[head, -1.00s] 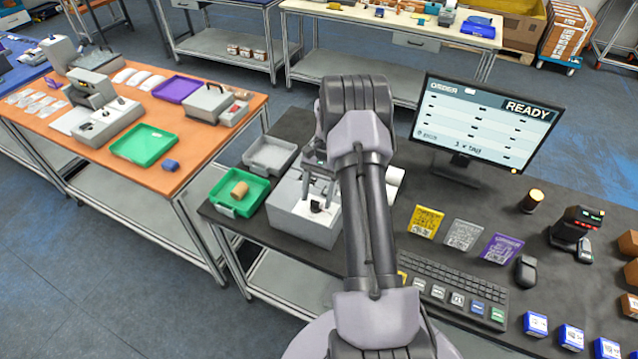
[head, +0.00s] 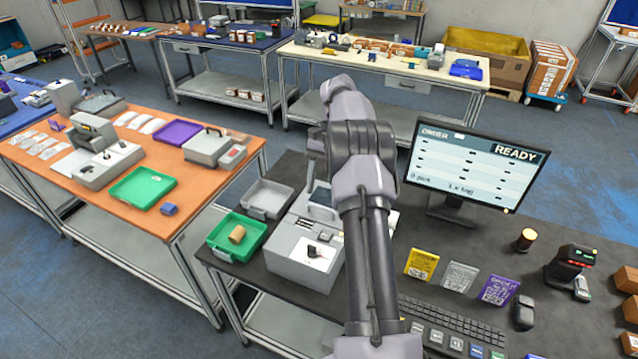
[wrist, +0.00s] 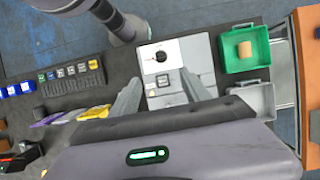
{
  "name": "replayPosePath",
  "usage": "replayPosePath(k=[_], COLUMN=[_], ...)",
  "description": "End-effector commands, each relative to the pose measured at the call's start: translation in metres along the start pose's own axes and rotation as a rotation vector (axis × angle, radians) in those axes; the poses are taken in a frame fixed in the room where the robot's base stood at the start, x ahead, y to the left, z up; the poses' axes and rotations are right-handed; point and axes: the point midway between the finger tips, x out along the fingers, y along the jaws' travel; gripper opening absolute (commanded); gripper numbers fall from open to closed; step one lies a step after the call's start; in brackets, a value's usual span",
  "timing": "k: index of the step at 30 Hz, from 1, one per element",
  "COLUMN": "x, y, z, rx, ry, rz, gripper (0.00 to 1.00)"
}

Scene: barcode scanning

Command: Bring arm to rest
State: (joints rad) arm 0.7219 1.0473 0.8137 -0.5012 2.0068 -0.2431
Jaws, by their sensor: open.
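My arm (head: 362,170) rises over the dark worktable in the head view, bent at the elbow near the monitor's left side. My gripper (wrist: 162,92) shows in the wrist view with its two grey fingers apart and nothing between them. It is above the grey box-shaped device (wrist: 200,52), which has a white plate and a black knob (wrist: 162,56). The device also shows in the head view (head: 300,268), left of my arm. Most of the gripper is hidden behind my arm in the head view.
A green tray (head: 222,248) with a tan cylinder (head: 237,233) and a grey tray (head: 266,198) stand left of the device. The monitor (head: 470,165) stands close to my arm's right. Yellow, grey and purple cards, a keyboard (head: 455,318), a mouse (head: 523,312) and a scanner (head: 570,268) lie further right.

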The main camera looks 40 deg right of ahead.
Motion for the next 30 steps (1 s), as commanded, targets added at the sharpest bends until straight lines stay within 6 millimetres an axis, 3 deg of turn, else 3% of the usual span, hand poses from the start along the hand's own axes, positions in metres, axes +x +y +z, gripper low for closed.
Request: replayPosePath(k=[5, 8, 11, 14, 15, 17, 18, 21, 25, 27, 30], x=[0.000, -0.004, -0.005, 0.011, 0.023, 0.048, 0.070, 0.128, 0.193, 0.213, 0.224], y=[-0.002, -0.019, -0.049, -0.061, -0.060, -0.050, -0.040, -0.009, 0.026, 0.037, 0.044], z=[0.002, 0.023, 0.084, 0.166, 0.198, 0.243, 0.271, 0.323, 0.354, 0.361, 0.364], rx=[-0.005, -0.067, -0.206, -0.366, -0.427, -0.516, -0.574, -0.699, -0.808, -0.840, -0.859], ry=[0.004, 0.049, 0.153, 0.272, 0.317, 0.382, 0.422, 0.510, 0.585, 0.606, 0.620], rz=[0.000, -0.001, -0.010, -0.044, -0.064, -0.099, -0.127, -0.205, -0.294, -0.324, -0.344], gripper=[0.55, 0.55, 0.55, 0.55, 0.55, 0.55, 0.55, 0.55, 0.55, 0.55, 0.55])
